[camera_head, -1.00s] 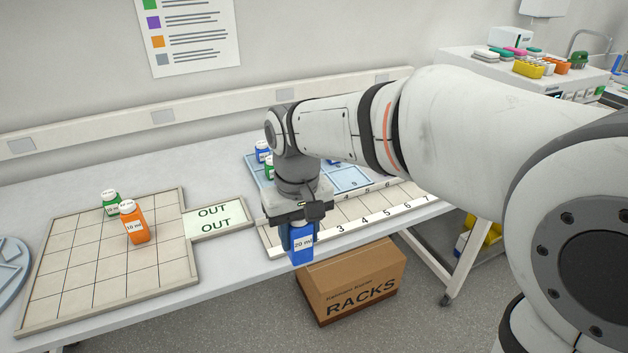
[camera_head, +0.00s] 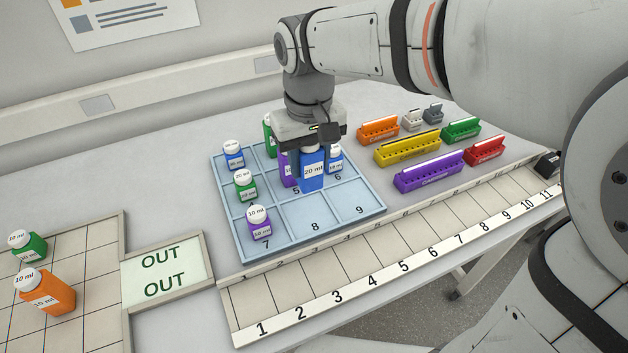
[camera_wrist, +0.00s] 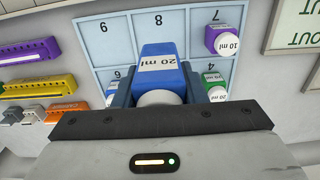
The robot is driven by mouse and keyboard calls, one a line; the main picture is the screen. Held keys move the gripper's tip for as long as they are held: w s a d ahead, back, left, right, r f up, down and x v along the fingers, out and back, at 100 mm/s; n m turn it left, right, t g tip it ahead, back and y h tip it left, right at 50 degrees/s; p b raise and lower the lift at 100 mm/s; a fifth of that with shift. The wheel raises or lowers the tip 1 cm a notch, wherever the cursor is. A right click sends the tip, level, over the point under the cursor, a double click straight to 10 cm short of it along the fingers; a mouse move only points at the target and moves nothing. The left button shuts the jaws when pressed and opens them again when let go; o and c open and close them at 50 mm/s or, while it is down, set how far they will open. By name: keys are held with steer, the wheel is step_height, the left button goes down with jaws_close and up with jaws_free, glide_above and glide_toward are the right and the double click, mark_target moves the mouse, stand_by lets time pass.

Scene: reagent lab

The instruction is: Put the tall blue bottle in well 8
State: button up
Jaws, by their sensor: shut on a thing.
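The tall blue bottle (camera_head: 313,172), labelled 20 ml, is upright in my gripper (camera_head: 309,160), which is shut on it. The blue tray of numbered wells (camera_head: 378,208) lies below. In the head view the bottle overlaps the border of wells 5 and 8; it appears held above the tray. Well 8 (camera_head: 316,228) is empty. In the wrist view the bottle (camera_wrist: 160,68) points toward well 8 (camera_wrist: 158,22); its lower end and any gap below are hard to judge.
A purple bottle (camera_head: 259,226) stands in well 7; well 9 (camera_head: 358,210) is empty. A green bottle (camera_head: 245,187) is in well 4, a purple one (camera_head: 288,172) in well 5, a small blue one (camera_head: 335,161) in well 6. Coloured racks (camera_head: 430,172) stand right of the tray.

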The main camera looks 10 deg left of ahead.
mark_target(307, 180)
steer(key=shift+w+a+f, duration=0.1)
steer(key=shift+w+f, duration=0.05)
steer(key=shift+w, duration=0.1)
step_height(307, 180, down, 5)
steer(key=shift+a+f, duration=0.15)
steer(key=shift+s+f, duration=0.15)
steer(key=shift+f, duration=2.05)
steer(key=shift+f, duration=0.15)
steer(key=o, duration=1)
step_height(307, 180, up, 12)
steer(key=shift+r, duration=0.2)
